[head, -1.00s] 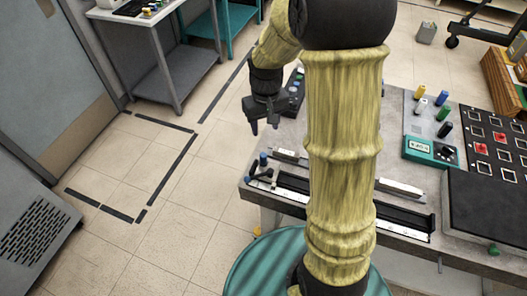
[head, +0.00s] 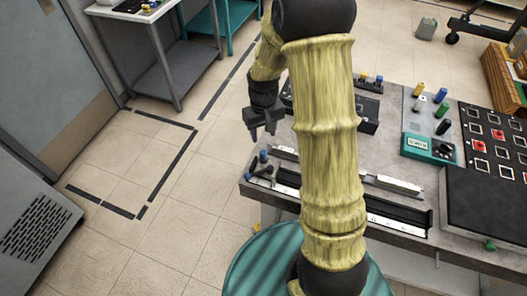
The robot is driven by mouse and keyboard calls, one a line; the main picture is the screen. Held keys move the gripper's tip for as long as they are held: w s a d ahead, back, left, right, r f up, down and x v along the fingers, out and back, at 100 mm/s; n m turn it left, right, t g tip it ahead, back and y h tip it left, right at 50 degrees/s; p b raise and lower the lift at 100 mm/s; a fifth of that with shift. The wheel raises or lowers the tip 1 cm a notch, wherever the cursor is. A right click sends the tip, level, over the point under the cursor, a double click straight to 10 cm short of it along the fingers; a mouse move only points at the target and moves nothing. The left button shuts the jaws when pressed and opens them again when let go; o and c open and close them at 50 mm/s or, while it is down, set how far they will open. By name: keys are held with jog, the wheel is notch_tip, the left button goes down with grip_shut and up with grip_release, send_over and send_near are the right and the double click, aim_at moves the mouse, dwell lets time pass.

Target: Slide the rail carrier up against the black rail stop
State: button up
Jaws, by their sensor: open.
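A long dark rail (head: 400,212) with a pale scale strip lies along the front edge of the grey bench, its middle hidden behind my arm. At its left end is a small dark fitting (head: 262,171) with blue knobs; I cannot tell whether it is the carrier, the black stop or both close together. No other carrier shows on the visible rail. My gripper (head: 263,137) points down, open and empty, and appears just above and behind that left end in the picture, apart from the fitting.
A pale bar (head: 392,185) lies behind the rail. A black box (head: 367,113) with knobs, a teal meter (head: 430,148), coloured pegs (head: 441,112) and a dark panel (head: 495,143) with square sockets fill the bench's back and right. Open floor lies to the left.

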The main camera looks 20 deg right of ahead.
aim_at(263, 152)
notch_tip(263, 152, down, 11)
jog(key=shift+f+p, duration=0.1)
jog(key=shift+p, duration=0.55)
grip_shut()
